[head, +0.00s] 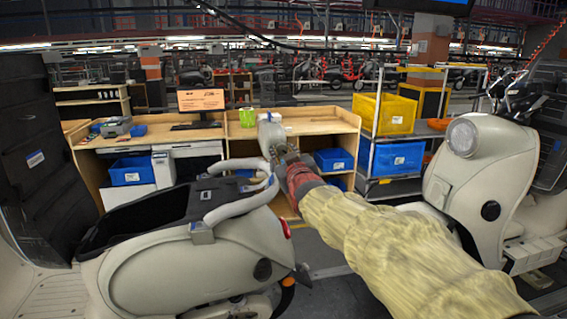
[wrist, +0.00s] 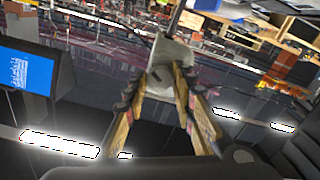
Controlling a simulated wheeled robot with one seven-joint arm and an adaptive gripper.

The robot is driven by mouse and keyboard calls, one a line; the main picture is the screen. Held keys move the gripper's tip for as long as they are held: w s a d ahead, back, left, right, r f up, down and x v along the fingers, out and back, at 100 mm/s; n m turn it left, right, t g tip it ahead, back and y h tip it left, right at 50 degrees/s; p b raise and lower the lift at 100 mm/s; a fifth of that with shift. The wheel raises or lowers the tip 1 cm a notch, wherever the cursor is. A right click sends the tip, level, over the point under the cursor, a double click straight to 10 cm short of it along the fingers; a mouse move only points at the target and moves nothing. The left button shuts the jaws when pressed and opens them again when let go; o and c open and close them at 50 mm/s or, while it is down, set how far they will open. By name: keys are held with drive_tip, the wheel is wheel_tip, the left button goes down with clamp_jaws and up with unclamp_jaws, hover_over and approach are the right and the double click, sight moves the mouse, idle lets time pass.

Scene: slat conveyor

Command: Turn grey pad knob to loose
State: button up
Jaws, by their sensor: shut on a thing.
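My gripper (head: 281,157) is at the rear of the cream scooter (head: 185,255), above its curved light-grey grab rail (head: 240,200). In the wrist view my gripper's two fingers (wrist: 167,78) are shut on a pale grey piece (wrist: 172,62) with a short dark mark on its face. The same grey piece shows in the head view (head: 270,134), standing up just above the fingers. I take it to be the grey pad knob, but its marking is too small to read. A small grey block (head: 202,233) sits on the scooter's side below the rail.
A wooden workbench (head: 300,122) with blue bins (head: 333,160) stands behind. A trolley carries a yellow crate (head: 384,113). Another cream scooter (head: 485,170) stands at the right, and a dark panel (head: 35,150) at the left. Bare floor shows between the scooters.

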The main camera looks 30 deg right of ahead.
drive_tip(key=n+b, duration=0.2)
drive_tip(key=n, duration=0.1)
drive_tip(key=shift+f+n+b, duration=0.25)
drive_tip(key=shift+n+b, duration=0.05)
drive_tip(key=shift+b, duration=0.1)
drive_tip(key=shift+r+n+b, duration=0.1)
drive_tip(key=shift+n+b, duration=0.9)
drive_tip(key=shift+n, duration=0.2)
drive_tip(key=o, duration=1.1)
drive_tip(key=shift+r, duration=0.1)
drive_tip(key=shift+o, duration=0.3)
drive_tip(key=v, duration=1.2)
